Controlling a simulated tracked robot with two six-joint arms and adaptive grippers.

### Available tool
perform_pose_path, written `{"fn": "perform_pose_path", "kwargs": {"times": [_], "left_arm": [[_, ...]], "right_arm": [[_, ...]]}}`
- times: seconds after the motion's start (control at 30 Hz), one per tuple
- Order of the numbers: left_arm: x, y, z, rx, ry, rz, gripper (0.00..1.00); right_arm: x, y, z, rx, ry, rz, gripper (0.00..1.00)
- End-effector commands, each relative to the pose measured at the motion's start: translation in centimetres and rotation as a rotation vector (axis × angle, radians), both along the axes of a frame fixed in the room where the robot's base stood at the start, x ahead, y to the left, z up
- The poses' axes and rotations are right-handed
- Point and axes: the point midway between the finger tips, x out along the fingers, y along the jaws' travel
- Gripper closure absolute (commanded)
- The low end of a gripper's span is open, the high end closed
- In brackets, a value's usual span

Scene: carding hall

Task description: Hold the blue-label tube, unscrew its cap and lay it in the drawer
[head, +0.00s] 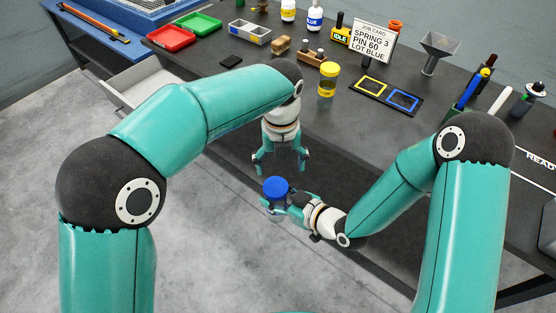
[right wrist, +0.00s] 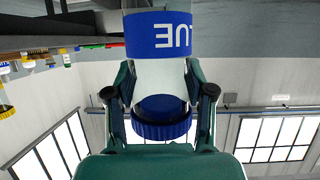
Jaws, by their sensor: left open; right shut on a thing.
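The blue-label tube (right wrist: 160,75) is held off the table, in front of its edge, by my right gripper (head: 283,203). Its blue cap (head: 275,187) is on and faces up in the head view. In the right wrist view the blue label, lettering upside down, is above and the cap (right wrist: 162,118) below. My right gripper's fingers (right wrist: 160,97) are shut around the tube between label and cap. My left gripper (head: 281,167) is open and empty, fingers pointing down, near the cap and apart from it. The open drawer (head: 140,82) shows at left, partly hidden by my left arm.
A yellow-capped tube (head: 327,86) stands on the dark table behind my grippers. A mat with yellow and blue squares (head: 386,97), a job card (head: 374,42) and a wooden block (head: 318,62) stand near it. Red (head: 170,39) and green (head: 198,24) trays are at the back left.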

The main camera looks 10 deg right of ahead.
Motion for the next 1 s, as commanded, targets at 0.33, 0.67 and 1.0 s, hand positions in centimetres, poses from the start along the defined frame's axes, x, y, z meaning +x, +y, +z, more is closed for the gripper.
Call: {"fn": "perform_pose_path", "kwargs": {"times": [0.33,0.67,1.0], "left_arm": [[-0.1,0.1,-5.1,0.002,0.005,0.001,0.17],[0.0,0.1,-7.2,0.000,0.002,0.002,0.17],[0.0,0.0,-7.3,-0.002,0.003,0.002,0.28]], "right_arm": [[0.0,0.0,0.0,0.001,-0.001,0.000,1.00],[0.0,0.1,0.1,0.002,-0.004,0.002,1.00],[0.0,0.1,0.2,0.002,-0.006,0.004,1.00]]}}
